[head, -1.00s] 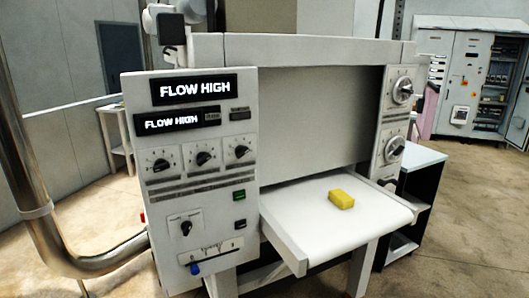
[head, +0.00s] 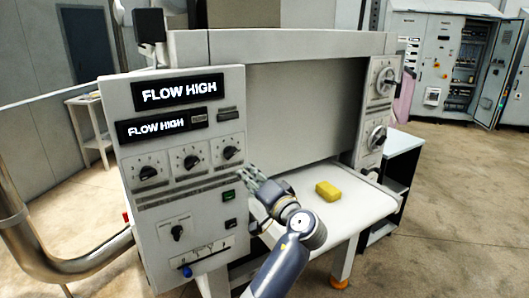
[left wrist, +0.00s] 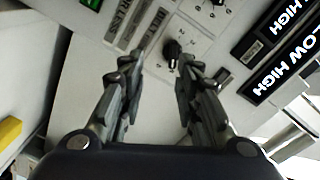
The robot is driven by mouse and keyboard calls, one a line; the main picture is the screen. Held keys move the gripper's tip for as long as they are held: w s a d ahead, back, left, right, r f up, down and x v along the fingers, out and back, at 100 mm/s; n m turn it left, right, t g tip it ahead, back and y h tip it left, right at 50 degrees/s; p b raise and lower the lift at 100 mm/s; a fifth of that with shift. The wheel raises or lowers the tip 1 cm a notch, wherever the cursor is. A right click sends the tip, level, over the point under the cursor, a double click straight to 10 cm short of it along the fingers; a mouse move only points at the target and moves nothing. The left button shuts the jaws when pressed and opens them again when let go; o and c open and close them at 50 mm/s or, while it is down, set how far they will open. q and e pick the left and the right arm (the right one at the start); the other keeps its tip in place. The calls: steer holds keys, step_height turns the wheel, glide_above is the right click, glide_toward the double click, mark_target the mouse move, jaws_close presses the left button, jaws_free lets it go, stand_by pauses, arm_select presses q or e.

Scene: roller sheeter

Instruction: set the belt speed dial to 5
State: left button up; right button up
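The white control panel (head: 205,215) has a row of three black dials: a left dial (head: 147,172), a middle dial (head: 191,161) and a right dial (head: 230,152). Their labels are too small to read in the head view, so I cannot tell there which is belt speed. My left gripper (head: 252,176) is in front of the panel, just below and right of the right dial. In the left wrist view its fingers (left wrist: 157,85) are open and empty, with a black dial knob (left wrist: 172,52) showing beyond and between the tips, apparently untouched. My right gripper is out of view.
Two displays read FLOW HIGH (head: 180,92). A green button (head: 228,196) and a lower knob (head: 177,232) sit below the dials. A yellow block (head: 327,191) lies on the white belt (head: 345,210). Large round dials (head: 384,80) are on the right post.

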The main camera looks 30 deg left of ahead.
mark_target(232, 155)
arm_select(q)
steer(key=shift+n, duration=0.3)
steer(key=p+x, duration=0.1)
steer(key=x, duration=0.2)
steer(key=r+p+x, duration=0.1)
steer(key=p+x, duration=0.1)
steer(key=x, duration=0.1)
steer(key=r+p+x, duration=0.1)
steer(key=x, duration=0.3)
steer(key=shift+s+a+r+p, duration=0.1)
steer(key=shift+a+r+p, duration=0.1)
steer(key=shift+p, duration=0.2)
steer(key=shift+f, duration=0.1)
jaws_close()
